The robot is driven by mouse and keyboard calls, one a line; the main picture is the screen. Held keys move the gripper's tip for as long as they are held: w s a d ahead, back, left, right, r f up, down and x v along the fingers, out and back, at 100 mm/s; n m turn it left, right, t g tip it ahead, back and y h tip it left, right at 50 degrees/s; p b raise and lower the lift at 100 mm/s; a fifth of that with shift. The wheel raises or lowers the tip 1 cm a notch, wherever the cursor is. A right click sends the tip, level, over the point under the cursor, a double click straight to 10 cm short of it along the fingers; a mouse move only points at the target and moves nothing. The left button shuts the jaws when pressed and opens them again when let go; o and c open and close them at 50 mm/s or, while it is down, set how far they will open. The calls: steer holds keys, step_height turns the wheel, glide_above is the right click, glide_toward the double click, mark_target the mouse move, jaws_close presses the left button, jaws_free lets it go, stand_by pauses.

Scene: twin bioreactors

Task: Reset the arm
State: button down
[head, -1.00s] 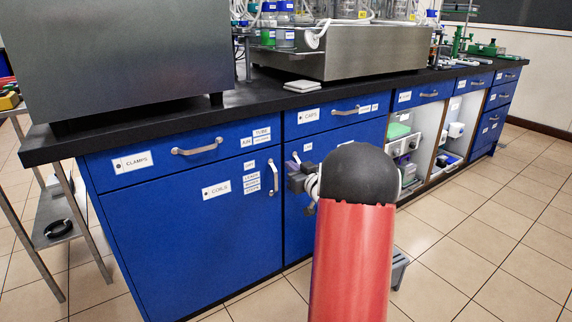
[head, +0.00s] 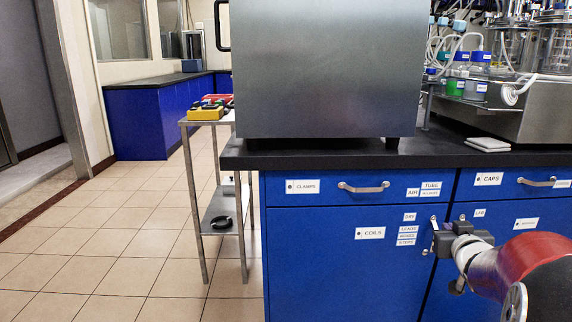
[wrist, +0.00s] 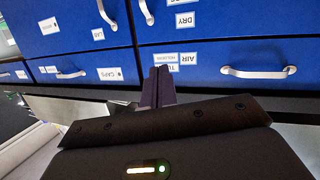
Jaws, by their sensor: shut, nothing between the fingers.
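My gripper (head: 440,240) is at the lower right of the head view, in front of the blue cabinet doors below the bench. Its fingertips are hard to make out there. In the wrist view its dark purple fingers (wrist: 158,88) are together and hold nothing. They point toward the blue drawer fronts, which appear turned upside down. My red and black arm link fills the lower right corner of the head view.
The blue cabinet (head: 340,260) has a black worktop (head: 310,155) bearing a large steel box (head: 325,70). A metal side cart (head: 215,232) stands left of it. Bottles (head: 457,78) and glass vessels stand at right. The tiled floor (head: 110,250) at left is clear.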

steer(key=s+a+f+n+g+y, duration=0.2)
steer(key=s+a+g, duration=0.7)
steer(key=s+a, duration=1.7)
step_height(320, 180, down, 2)
steer(key=shift+s+f+y+p, duration=0.1)
steer(key=shift+s+y+p, duration=0.3)
steer(key=shift+y, duration=0.7)
steer(key=shift+a, duration=0.1)
